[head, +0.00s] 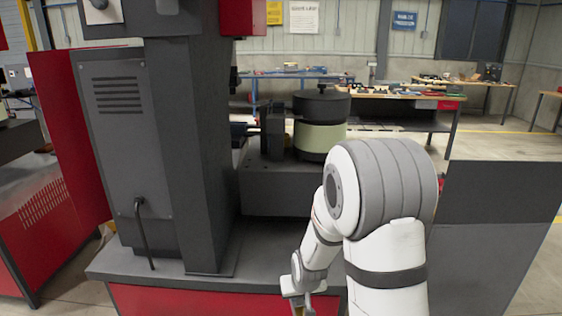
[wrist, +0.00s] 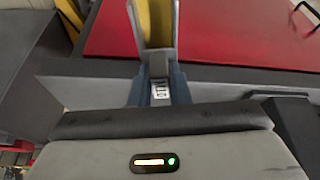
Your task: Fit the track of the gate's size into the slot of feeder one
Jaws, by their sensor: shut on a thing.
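My gripper (wrist: 159,84) is shut on a track (wrist: 154,24), a channel-like piece with a yellow inside and grey side walls. A small printed label shows at its near end, between the bluish fingers; I cannot read it. In the head view my gripper (head: 303,300) is low at the bottom edge, beside the machine's front, and the track is mostly out of frame. A drum-shaped unit (head: 319,138), pale green with a dark top, stands on the machine behind my arm. I cannot tell whether it is feeder one. No slot or gate is clearly visible.
A tall grey machine column (head: 185,160) stands left of my arm on a grey ledge (head: 190,274) with a red front (head: 200,300). A dark panel (head: 500,220) is on the right. Workbenches (head: 400,93) with parts stand far behind.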

